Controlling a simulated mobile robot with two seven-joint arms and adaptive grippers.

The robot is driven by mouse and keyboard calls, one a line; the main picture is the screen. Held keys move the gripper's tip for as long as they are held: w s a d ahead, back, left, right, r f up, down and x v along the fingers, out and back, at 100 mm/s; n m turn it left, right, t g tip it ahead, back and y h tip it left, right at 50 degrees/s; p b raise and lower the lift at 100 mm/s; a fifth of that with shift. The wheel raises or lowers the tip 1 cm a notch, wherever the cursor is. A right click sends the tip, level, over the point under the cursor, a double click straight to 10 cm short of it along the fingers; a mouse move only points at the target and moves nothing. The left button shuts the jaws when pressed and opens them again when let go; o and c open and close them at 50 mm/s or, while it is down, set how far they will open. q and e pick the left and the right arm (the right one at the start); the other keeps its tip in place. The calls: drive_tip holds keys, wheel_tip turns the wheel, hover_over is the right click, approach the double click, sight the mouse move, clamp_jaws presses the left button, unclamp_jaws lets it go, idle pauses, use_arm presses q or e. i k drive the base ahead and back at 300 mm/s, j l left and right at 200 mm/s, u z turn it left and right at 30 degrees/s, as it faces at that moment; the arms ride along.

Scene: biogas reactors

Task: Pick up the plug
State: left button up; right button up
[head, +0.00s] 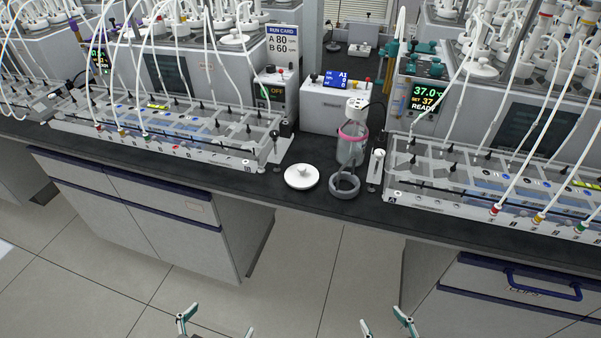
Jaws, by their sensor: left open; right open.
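A white round piece with a raised knob (302,176) lies on the dark bench top near its front edge; it looks like the plug. A grey ring (344,184) lies just right of it. A clear bottle (351,148) with a pink band and a white top stands behind the ring. My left gripper (217,320) is open and empty at the bottom of the view, below the bench edge in the picture. My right gripper (385,322) is also open and empty at the bottom, further right. Both are well apart from the white piece.
Clear racks with tubing stand on the left (170,135) and right (490,180) of the bench. A white box with a blue display (338,105) is behind the bottle. A small upright fitting (376,170) stands beside the right rack. Open floor shows between the cabinets.

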sight(300, 175)
drive_tip(key=j, duration=0.55)
drive_tip(key=k+j, duration=0.15)
drive_tip(key=j, duration=0.9)
drive_tip(key=k+j, duration=0.15)
drive_tip(key=j, duration=0.35)
